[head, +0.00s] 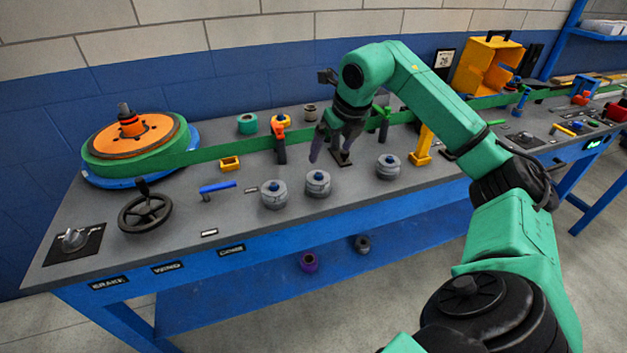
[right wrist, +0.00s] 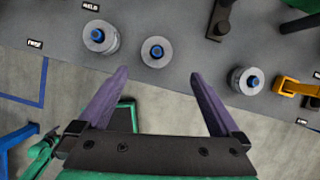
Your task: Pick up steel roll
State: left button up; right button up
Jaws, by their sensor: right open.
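Three grey steel-looking rolls with blue centres sit on the grey bench top: a left one (head: 273,194), a middle one (head: 318,184) and a right one (head: 388,167). I cannot tell which is the named steel roll. My right gripper (head: 331,147) hangs above the bench near the middle roll, fingers apart and empty. In the right wrist view, the open gripper (right wrist: 160,75) has the middle roll (right wrist: 155,52) just beyond its fingertips, between their lines. The left roll (right wrist: 99,38) and right roll (right wrist: 246,80) lie outside the fingers. My left gripper is out of view.
A green belt (head: 215,154) runs along the bench from an orange-topped wheel (head: 132,138). A black handwheel (head: 145,212), yellow post (head: 424,143) and orange-handled tool (head: 279,143) stand nearby. Teal (head: 247,124) and brown (head: 310,114) rolls are behind; a purple roll (head: 309,263) is below.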

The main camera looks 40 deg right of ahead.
aim_at(319, 174)
jog(key=p+x, duration=0.1)
jog(key=x, duration=0.7)
jog(key=a+p+x, duration=0.1)
jog(key=x, duration=0.4)
jog(key=shift+s+d+p, duration=0.1)
jog(key=shift+p, duration=0.25)
jog(key=shift+d+f, duration=0.1)
jog(key=shift+f, duration=0.2)
jog(key=shift+r, duration=0.1)
jog(key=c, duration=1.5)
jog(key=shift+c, duration=0.2)
notch_tip(319, 174, up, 20)
